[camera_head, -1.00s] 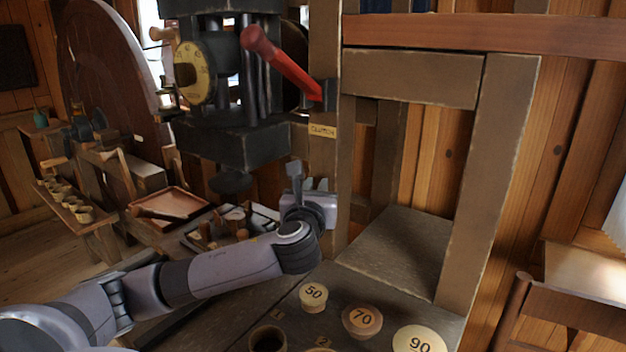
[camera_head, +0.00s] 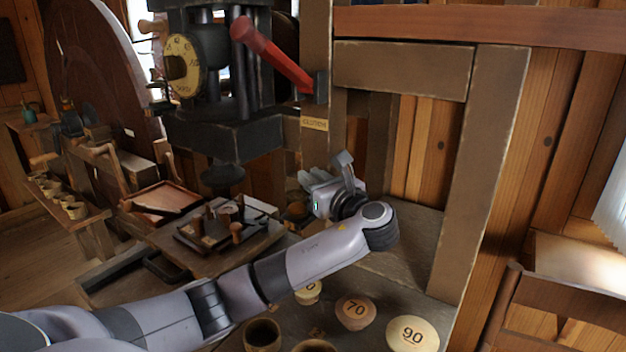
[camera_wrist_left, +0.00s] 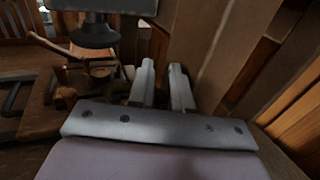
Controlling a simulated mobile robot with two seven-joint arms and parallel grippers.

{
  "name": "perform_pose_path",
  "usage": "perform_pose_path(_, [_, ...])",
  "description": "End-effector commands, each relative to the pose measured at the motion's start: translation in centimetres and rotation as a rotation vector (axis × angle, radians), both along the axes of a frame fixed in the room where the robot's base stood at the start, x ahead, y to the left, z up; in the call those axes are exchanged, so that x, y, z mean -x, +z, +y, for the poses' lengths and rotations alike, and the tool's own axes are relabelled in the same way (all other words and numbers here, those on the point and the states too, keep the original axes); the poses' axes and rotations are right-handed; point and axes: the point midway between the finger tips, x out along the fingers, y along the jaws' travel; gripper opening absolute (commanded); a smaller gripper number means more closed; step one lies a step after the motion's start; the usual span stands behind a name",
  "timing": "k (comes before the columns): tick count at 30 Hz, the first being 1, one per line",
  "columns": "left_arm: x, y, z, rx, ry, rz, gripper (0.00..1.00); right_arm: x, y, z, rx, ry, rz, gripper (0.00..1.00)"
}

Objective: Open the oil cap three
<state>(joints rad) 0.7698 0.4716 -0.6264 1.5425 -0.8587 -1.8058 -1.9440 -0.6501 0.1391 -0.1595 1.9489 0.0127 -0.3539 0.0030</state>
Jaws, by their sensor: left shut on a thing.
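My left gripper (camera_head: 306,180) is beside the wooden post under the clutch plate, its fingers pointing left and away. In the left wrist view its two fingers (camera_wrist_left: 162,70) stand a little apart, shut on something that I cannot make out. I cannot pick out an oil cap marked three in either view. My right gripper does not show.
A dark machine head with a dial (camera_head: 184,66) and a red lever (camera_head: 270,55) hangs above the gripper. A wooden tray (camera_head: 165,200) and a board with small tools (camera_head: 235,232) lie to the left. A thick wooden frame (camera_head: 487,160) rises on the right.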

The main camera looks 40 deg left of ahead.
Motion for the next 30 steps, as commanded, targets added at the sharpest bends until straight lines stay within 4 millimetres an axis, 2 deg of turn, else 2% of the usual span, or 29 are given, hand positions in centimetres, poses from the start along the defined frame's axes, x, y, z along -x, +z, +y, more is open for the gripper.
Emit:
perform_pose_path(14, [0.01, 0.15, 0.16, -0.002, 0.020, -0.004, 0.00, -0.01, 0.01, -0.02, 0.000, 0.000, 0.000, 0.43])
perform_pose_path(15, [0.01, 0.15, 0.17, -0.002, 0.020, -0.004, 0.22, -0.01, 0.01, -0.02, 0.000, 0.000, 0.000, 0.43])
perform_pose_path(17, [0.01, 0.15, 0.17, -0.002, 0.020, -0.003, 0.42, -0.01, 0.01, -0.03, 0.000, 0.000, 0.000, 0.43])
perform_pose_path(30, [-0.12, 0.12, 0.04, -0.001, 0.012, -0.003, 0.43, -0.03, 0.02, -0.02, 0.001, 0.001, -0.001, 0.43])
